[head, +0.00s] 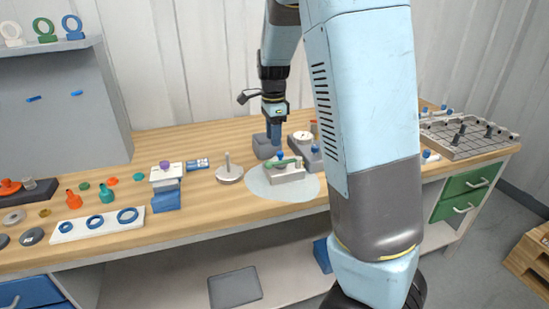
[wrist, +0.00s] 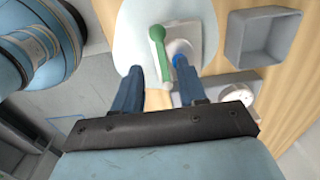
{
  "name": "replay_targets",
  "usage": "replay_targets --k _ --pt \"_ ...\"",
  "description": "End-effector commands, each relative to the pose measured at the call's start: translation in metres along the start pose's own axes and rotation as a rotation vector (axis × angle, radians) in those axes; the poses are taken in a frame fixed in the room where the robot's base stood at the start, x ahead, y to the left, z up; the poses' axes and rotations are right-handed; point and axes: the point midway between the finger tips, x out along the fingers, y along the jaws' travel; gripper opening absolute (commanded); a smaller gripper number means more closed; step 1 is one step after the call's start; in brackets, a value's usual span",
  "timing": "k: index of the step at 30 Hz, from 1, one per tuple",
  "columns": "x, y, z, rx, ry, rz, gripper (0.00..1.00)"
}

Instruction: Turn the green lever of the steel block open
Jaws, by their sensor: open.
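The steel block (head: 290,177) sits on a pale round mat (head: 258,184) near the bench's front edge. I cannot tell whether a finger touches the lever.
A grey open bin (head: 264,150) and a grey unit with a white round dial (head: 303,137) stand close behind the block. A round disc with a pin (head: 229,172) is to its left. Rings and fittings lie farther left. My arm hides part of the right side.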

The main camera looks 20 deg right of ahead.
Motion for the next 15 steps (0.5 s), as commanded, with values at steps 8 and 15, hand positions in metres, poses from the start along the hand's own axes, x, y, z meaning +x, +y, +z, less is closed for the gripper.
replay_targets --k 8,15 --pt "0.049 0.000 0.000 0.000 0.001 0.002 0.41" --pt "0.077 0.000 0.000 -0.001 0.001 0.001 0.41"
